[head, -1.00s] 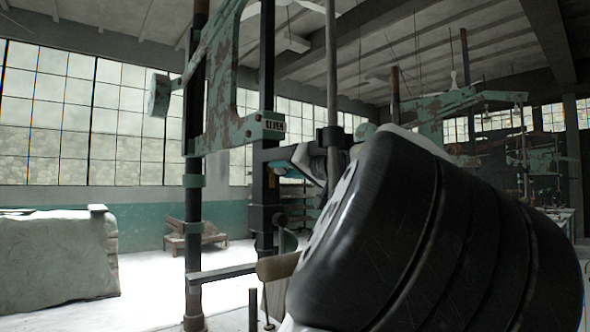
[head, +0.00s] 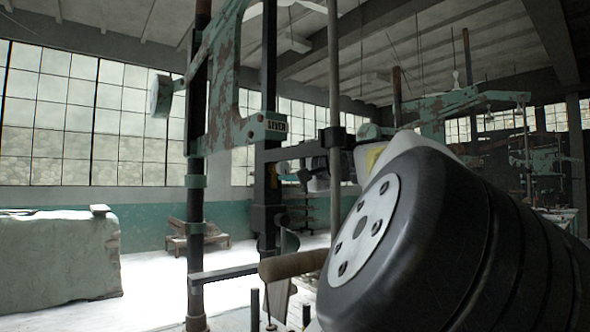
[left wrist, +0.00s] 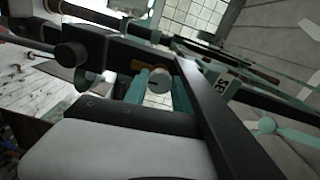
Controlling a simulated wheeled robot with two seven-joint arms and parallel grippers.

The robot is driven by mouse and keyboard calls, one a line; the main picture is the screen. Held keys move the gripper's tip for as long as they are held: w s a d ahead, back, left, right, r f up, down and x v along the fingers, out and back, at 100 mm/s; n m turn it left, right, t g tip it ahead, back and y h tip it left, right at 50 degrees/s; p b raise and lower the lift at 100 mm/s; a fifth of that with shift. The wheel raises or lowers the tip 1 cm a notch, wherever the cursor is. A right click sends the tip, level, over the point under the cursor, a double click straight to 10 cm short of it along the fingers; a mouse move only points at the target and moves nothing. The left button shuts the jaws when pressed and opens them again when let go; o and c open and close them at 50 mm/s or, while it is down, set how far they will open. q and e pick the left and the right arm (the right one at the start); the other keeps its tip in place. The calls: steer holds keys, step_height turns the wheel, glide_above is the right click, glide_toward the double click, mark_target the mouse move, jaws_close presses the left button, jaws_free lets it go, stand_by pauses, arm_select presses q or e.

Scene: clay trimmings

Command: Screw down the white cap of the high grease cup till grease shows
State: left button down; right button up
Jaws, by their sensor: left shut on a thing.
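The white cap (left wrist: 158,86) shows in the left wrist view as a small, pale round face with a mark across it. My left gripper (left wrist: 160,93) has its two teal fingers on either side of the cap and is shut on it. I see no grease around it, but the view is small and the cap's far side is hidden. In the head view the cap cannot be made out; the hand area behind the post is small and dark, partly covered by my own large black arm link. My right gripper is not in view.
A green, rusted machine frame (head: 225,90) with a label plate (head: 275,126) and dark upright posts (head: 195,220) stands close ahead. A wooden roller (head: 290,265) sits low by it. A pale block (head: 60,258) stands at left. Floor between them is open.

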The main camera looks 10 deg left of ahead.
arm_select(q)
steer(key=m, duration=0.5)
steer(key=shift+m, duration=0.3)
stand_by(0.4)
steer(key=c, duration=1)
jaws_free()
steer(key=v, duration=0.7)
steer(key=shift+s+d, duration=0.3)
steer(key=shift+s, duration=0.05)
